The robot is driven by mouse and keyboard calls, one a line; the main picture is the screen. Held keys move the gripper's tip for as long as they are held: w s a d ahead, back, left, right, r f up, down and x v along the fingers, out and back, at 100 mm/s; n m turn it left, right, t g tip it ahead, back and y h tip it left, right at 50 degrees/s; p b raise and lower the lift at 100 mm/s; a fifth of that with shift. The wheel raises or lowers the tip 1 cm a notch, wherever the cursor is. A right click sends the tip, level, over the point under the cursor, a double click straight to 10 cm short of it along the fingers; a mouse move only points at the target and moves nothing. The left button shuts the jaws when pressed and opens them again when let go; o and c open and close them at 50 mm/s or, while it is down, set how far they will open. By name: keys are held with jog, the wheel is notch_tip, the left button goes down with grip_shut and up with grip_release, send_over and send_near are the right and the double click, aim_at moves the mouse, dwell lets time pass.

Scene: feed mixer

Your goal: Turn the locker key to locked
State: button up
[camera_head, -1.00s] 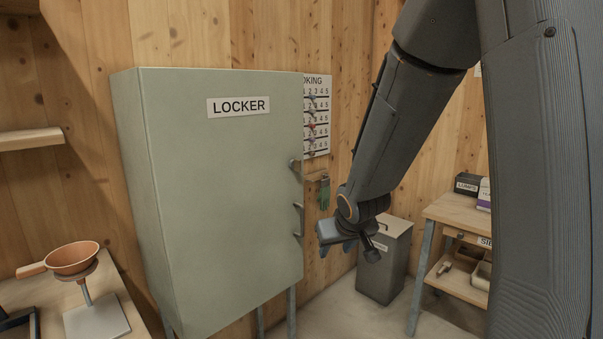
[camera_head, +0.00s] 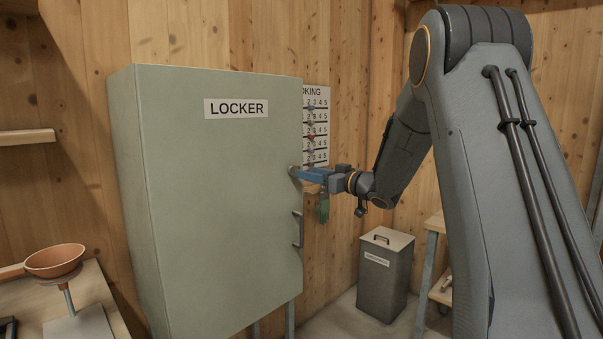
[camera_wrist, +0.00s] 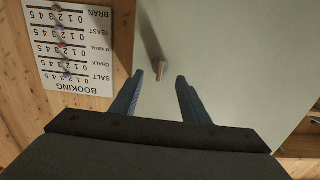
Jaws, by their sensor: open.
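The grey-green locker (camera_head: 215,200) stands with its door shut and a LOCKER label on it. The locker key (camera_wrist: 160,72) shows in the wrist view as a small brass-coloured piece, seen nearly end-on; how far it is turned I cannot tell. My gripper (camera_head: 297,173) is at the right side of the locker door, above the door handle (camera_head: 299,230). In the wrist view my gripper (camera_wrist: 160,79) is open, with the key between or just beyond its blue fingertips. I cannot see contact. In the head view the fingers mostly hide the key.
A BOOKING board (camera_head: 316,125) hangs on the wooden wall right behind the fingers, with a green glove (camera_head: 323,208) below it. A grey lidded bin (camera_head: 384,278) stands on the floor to the right. A side table with an orange pan (camera_head: 55,261) is at left.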

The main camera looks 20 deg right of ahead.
jog(key=shift+x, duration=2.15)
jog(key=shift+c, duration=0.3)
jog(key=c, duration=1)
jog(key=shift+o, duration=0.2)
jog(key=shift+a+n, duration=0.1)
jog(key=shift+n, duration=0.3)
jog(key=n+b, duration=0.6)
jog(key=n, duration=0.2)
jog(key=n+b, duration=0.7)
jog(key=n, duration=0.2)
jog(key=shift+s+a+f, duration=0.1)
jog(key=shift+a+f, duration=0.05)
jog(key=shift+f, duration=0.05)
